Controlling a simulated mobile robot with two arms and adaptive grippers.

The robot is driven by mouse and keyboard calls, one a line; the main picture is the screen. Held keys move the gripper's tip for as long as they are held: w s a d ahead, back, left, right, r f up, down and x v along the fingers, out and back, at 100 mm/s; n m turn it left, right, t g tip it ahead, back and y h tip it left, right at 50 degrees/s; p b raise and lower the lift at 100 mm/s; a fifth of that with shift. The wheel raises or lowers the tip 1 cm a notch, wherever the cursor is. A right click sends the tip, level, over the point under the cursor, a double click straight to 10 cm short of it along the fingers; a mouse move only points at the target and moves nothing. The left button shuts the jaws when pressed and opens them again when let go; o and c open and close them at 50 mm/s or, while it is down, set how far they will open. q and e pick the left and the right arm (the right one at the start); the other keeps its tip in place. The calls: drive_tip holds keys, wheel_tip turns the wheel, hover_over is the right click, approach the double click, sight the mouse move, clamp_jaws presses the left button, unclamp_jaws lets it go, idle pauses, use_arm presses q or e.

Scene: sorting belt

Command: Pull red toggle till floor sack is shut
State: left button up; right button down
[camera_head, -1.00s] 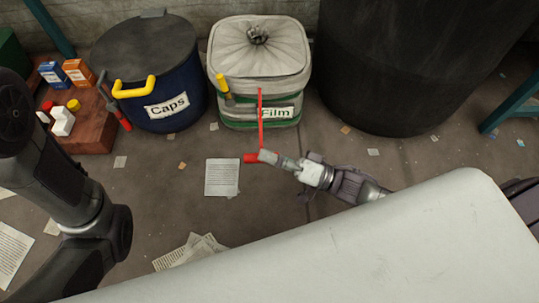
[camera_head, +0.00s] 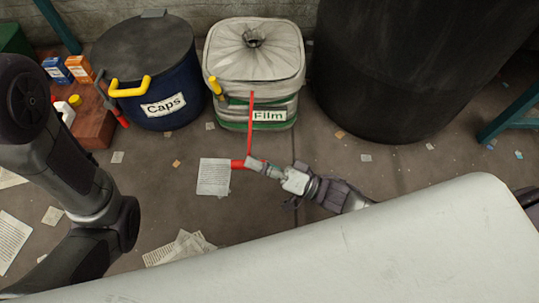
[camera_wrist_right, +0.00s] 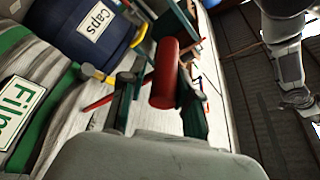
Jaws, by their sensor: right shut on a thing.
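The pale sack labelled Film (camera_head: 268,116), with green bands, stands on the floor in the head view. Its top is gathered into a small bunch (camera_head: 254,37) with a dark centre; I cannot tell whether a gap remains. A red cord (camera_head: 251,125) runs from its front down to the red toggle (camera_head: 237,163). My right gripper (camera_head: 252,163) is shut on the toggle, in front of the sack and apart from it. In the right wrist view the toggle (camera_wrist_right: 164,75) sits between the fingers of my right gripper (camera_wrist_right: 160,100). My left arm shows, but its gripper is out of view.
A blue bin labelled Caps (camera_head: 163,105) with a yellow handle stands left of the sack. A large black bin (camera_head: 390,75) stands right. A brown crate (camera_head: 93,128) with small packs is far left. A pale surface (camera_head: 400,240) fills the front. Papers litter the floor.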

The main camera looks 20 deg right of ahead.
drive_tip(key=shift+w+r, duration=0.1)
drive_tip(key=shift+r, duration=0.35)
drive_tip(key=c, duration=1)
unclamp_jaws()
drive_tip(key=shift+f, duration=0.2)
drive_tip(key=shift+s+d+f, duration=0.1)
drive_tip(key=shift+s+d, duration=0.05)
drive_tip(key=shift+s, duration=0.05)
drive_tip(key=v, duration=1.1)
drive_tip(key=shift+s+d, duration=0.1)
drive_tip(key=shift+d, duration=0.1)
